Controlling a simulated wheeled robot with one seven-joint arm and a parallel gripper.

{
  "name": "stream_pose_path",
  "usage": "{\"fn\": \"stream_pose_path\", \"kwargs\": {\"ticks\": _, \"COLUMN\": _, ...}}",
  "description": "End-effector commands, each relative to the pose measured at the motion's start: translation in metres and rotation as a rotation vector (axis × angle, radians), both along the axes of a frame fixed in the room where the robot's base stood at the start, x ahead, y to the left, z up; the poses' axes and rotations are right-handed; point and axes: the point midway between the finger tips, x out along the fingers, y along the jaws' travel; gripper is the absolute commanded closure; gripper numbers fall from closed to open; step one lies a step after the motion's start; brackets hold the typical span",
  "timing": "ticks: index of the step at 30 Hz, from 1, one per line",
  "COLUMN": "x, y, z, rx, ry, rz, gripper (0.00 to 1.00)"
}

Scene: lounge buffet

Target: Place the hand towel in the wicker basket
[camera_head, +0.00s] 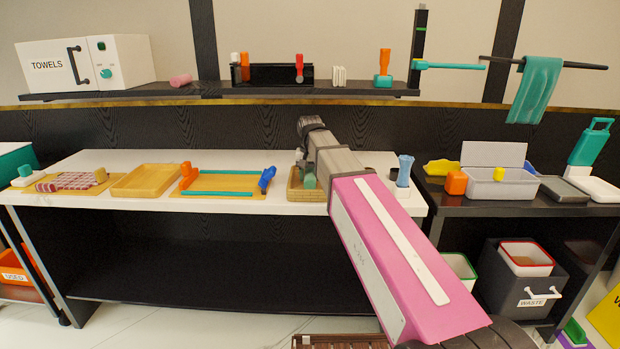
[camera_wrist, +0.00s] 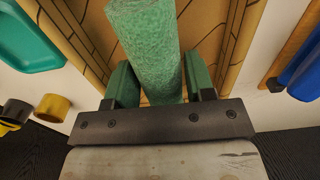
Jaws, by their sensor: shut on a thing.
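The hand towel (camera_wrist: 150,45) is a green, rough-textured roll, seen in the wrist view between the green fingers of my gripper (camera_wrist: 158,78). My gripper is shut on it. The wicker basket (camera_wrist: 240,40) lies under and around the towel in that view, its tan woven walls on both sides. In the head view the basket (camera_head: 299,194) sits at the right part of the white counter, partly hidden by my arm. A bit of green shows inside it there, and I cannot tell towel from finger. Whether the towel touches the basket floor is unclear.
A tan tray with teal rails (camera_head: 225,183) and a blue piece (camera_head: 266,178) stand left of the basket. A shelf (camera_head: 220,91) runs above the counter. Some white counter is bare at the front.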

Motion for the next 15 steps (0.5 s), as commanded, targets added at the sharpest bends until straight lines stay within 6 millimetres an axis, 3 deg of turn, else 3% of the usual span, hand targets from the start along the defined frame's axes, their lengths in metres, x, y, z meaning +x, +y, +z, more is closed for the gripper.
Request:
{"fn": "stream_pose_path", "kwargs": {"ticks": 13, "x": -0.0001, "y": 0.0001, "z": -0.0100, "rx": 0.000, "ry": 0.000, "rz": 0.000, "gripper": 0.74}}
{"fn": "stream_pose_path", "kwargs": {"ticks": 14, "x": -0.0001, "y": 0.0001, "z": -0.0103, "rx": 0.000, "ry": 0.000, "rz": 0.000, "gripper": 0.47}}
{"fn": "stream_pose_path", "kwargs": {"ticks": 15, "x": 0.0000, "y": 0.0002, "z": -0.0100, "rx": 0.000, "ry": -0.001, "rz": 0.000, "gripper": 0.34}}
